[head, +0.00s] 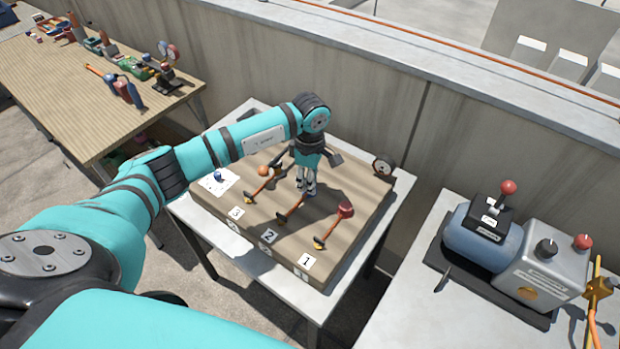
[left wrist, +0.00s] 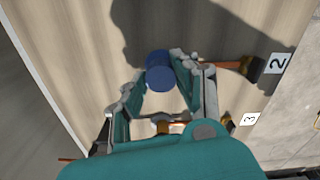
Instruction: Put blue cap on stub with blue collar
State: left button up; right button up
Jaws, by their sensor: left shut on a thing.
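My left gripper (head: 306,188) is over the middle of the brown board (head: 325,250), by the copper pipe labelled 2 (head: 291,212). In the left wrist view, its fingers (left wrist: 160,78) are shut on the blue cap (left wrist: 159,72), a short dark blue cylinder at the fingertips. The pipe labelled 2 (left wrist: 222,65) runs in behind the right-hand finger, so its end is hidden. I cannot tell whether the cap touches a stub, and no blue collar can be made out. The right gripper is not in view.
An orange round end (head: 264,171) is at pipe 3, and a red one (head: 345,210) at pipe 1. A white sheet (head: 228,186) with a small blue item (head: 218,176) lies at the board's left. A gauge (head: 383,165) stands at the back corner. Machinery fills the right table.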

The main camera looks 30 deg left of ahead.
pick_arm(q)
jog(key=shift+f, duration=0.15)
dwell(0.5)
jog(key=shift+f+b, duration=0.55)
jog(key=shift+b, duration=0.15)
dwell(0.3)
jog(key=o, duration=0.8)
